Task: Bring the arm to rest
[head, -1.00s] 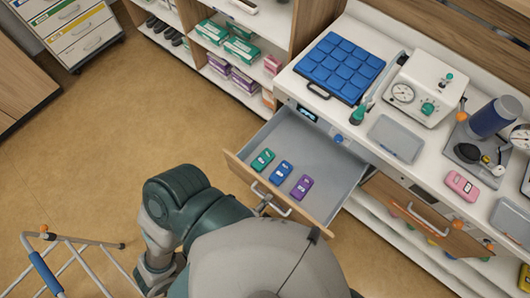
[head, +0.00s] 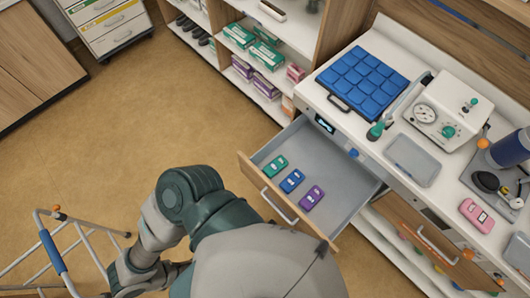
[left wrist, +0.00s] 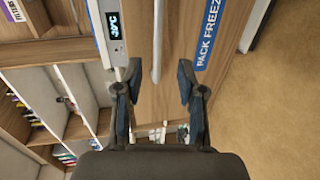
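My left arm bends in front of me in the head view; its gripper is out of sight there. In the left wrist view my left gripper (left wrist: 158,76) is open and empty, its two fingers apart. A pale vertical bar (left wrist: 157,42) shows beyond the fingers, against a wooden front with a blue "PACK FREEZ…" label (left wrist: 208,32). My right gripper is in neither view. An open drawer (head: 345,190) holds a green pack (head: 275,166), a blue pack (head: 292,181) and a purple pack (head: 312,197) in a row.
The counter holds a blue padded tray (head: 362,80), a white device with a dial (head: 440,108), a grey tray (head: 412,160) and a pink pack (head: 476,215). A metal walking frame (head: 72,250) stands at lower left. Open floor (head: 130,130) lies left of my arm.

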